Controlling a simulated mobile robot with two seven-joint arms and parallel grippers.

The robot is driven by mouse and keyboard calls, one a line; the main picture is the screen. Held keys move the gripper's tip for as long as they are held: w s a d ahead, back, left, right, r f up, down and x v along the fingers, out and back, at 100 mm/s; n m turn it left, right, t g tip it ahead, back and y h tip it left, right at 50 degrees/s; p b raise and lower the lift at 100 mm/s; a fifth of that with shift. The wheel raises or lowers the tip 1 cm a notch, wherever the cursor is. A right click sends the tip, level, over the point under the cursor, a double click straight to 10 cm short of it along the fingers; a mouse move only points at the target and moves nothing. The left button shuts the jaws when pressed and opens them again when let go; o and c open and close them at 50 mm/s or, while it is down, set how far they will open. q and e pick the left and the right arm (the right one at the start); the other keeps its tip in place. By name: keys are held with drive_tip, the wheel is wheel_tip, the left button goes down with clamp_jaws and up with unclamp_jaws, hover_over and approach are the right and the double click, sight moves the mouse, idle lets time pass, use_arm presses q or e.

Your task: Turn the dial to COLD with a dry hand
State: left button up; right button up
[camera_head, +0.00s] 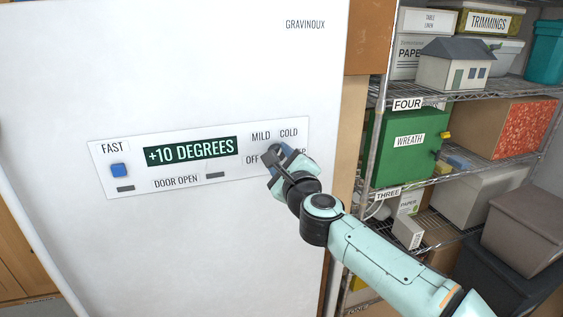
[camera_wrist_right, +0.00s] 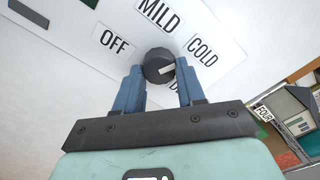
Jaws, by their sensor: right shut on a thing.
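The dial (camera_wrist_right: 156,60) is a dark round knob on the white control panel (camera_head: 220,180) of a white appliance. In the right wrist view its pale mark slants to the right, roughly toward the COLD label (camera_wrist_right: 203,50). OFF (camera_wrist_right: 117,42) and MILD (camera_wrist_right: 158,14) are readable around it; a fourth label is mostly hidden by a finger. My right gripper (camera_head: 277,160) is shut on the dial, with one blue finger on each side. The head view shows the gripper covering most of the dial. My left gripper is not in view.
The panel has a display (camera_head: 190,151) reading +10 DEGREES, a blue FAST button (camera_head: 119,170) and a DOOR OPEN label (camera_head: 176,182). Wire shelves (camera_head: 455,100) with boxes and a green WREATH box (camera_head: 405,160) stand to the right. Grey lidded bins (camera_head: 525,215) stand lower right.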

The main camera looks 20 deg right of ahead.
drive_tip(key=shift+f+m, duration=0.1)
drive_tip(key=shift+m, duration=0.8)
drive_tip(key=o, duration=1.1)
drive_tip(key=shift+c, duration=0.2)
drive_tip(key=shift+s+b, duration=0.15)
drive_tip(key=shift+b, duration=0.15)
drive_tip(key=s+b, duration=0.1)
drive_tip(key=s, duration=1.2)
drive_tip(key=shift+d+b, duration=0.2)
drive_tip(key=shift+b, duration=0.15)
